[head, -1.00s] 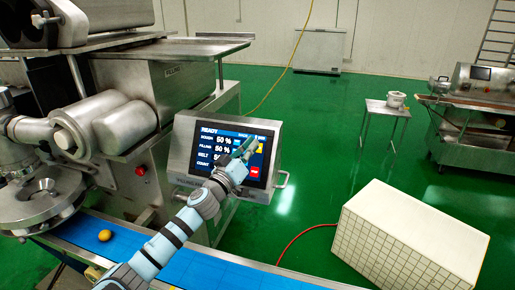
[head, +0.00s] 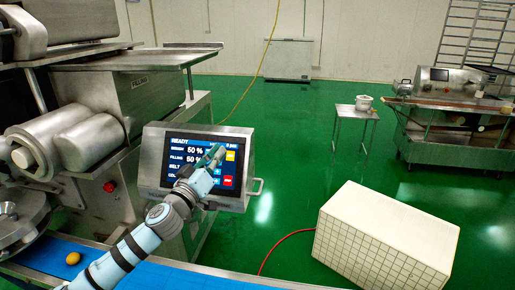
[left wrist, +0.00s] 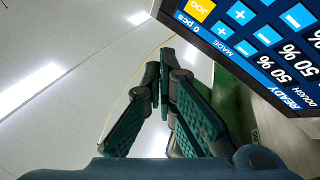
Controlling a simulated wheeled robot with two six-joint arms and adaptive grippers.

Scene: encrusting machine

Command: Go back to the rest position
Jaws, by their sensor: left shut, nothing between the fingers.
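The control panel's touch screen (head: 190,160) shows READY, 50 % rows, a yellow button and a red button. My left gripper (head: 215,154) is shut and empty, in front of the screen's right half in the head view. It hides part of the button columns. In the left wrist view the green finger pads of the left gripper (left wrist: 165,80) meet near their tips. The screen (left wrist: 265,40) fills the upper right there, with a yellow JOG button and "0 pcs". I cannot tell whether the fingertips touch the screen. My right gripper is not in view.
The steel encrusting machine (head: 130,95) stands at left over a blue belt (head: 165,276) with one yellow-brown ball (head: 73,258). A white gridded box (head: 388,235) stands right on the green floor. A small table (head: 355,113) stands behind it. A red hose crosses the floor.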

